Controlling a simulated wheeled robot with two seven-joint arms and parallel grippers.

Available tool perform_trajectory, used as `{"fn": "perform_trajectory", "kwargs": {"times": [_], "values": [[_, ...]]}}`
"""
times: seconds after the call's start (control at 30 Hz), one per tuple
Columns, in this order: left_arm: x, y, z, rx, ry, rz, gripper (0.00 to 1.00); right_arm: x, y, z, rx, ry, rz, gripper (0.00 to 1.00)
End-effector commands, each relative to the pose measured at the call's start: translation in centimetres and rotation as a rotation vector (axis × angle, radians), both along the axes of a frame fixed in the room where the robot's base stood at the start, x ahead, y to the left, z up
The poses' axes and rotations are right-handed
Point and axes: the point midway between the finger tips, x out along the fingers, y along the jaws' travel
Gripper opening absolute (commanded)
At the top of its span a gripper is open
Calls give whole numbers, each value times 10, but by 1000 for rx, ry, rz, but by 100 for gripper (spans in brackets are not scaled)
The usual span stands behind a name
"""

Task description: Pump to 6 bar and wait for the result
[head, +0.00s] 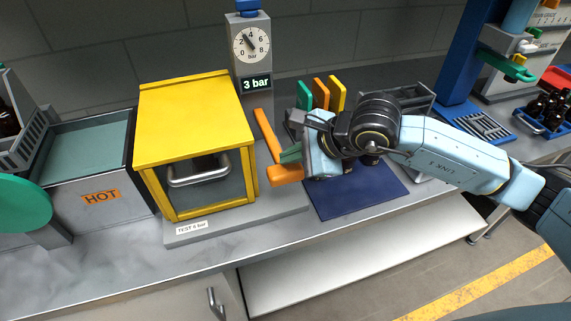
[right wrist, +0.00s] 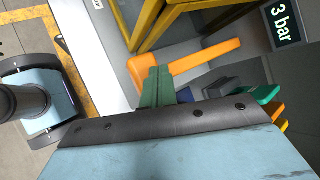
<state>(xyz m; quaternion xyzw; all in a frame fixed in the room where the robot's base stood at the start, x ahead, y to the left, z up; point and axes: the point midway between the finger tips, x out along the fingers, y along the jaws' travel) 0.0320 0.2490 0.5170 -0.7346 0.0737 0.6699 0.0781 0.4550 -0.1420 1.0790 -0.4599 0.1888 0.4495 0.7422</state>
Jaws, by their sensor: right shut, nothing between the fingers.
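The pressure gauge (head: 251,44) stands on a grey post, its needle pointing to the upper left between 2 and 4. The display (head: 256,84) below reads "3 bar"; it also shows in the right wrist view (right wrist: 286,22). The orange pump lever (head: 266,137) lies beside the yellow test box (head: 187,118), its broad end toward the front. In the right wrist view the lever (right wrist: 205,58) passes by the fingertips. My right gripper (head: 289,155) has its green fingers (right wrist: 157,82) together at the lever's broad end; I cannot tell if they touch. My left gripper is out of view.
A label (head: 191,228) reads "TEST 6 bar". A bath marked HOT (head: 101,197) stands left. A dark blue mat (head: 350,205) lies under my right arm. Green, orange and yellow upright pieces (head: 321,92) stand behind the gripper. Brown bottles (head: 547,108) sit in a crate at far right.

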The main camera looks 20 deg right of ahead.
Motion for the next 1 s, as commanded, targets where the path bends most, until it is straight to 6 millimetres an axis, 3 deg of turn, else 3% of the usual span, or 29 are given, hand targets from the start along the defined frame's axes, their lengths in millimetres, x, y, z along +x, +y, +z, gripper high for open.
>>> {"fn": "perform_trajectory", "kwargs": {"times": [0.43, 1.0], "values": [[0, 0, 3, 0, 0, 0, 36, 0, 0, 5, 1, 0, 1, 0], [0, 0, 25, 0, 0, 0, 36, -1, 0, 53, 1, 0, 0, 0]]}}
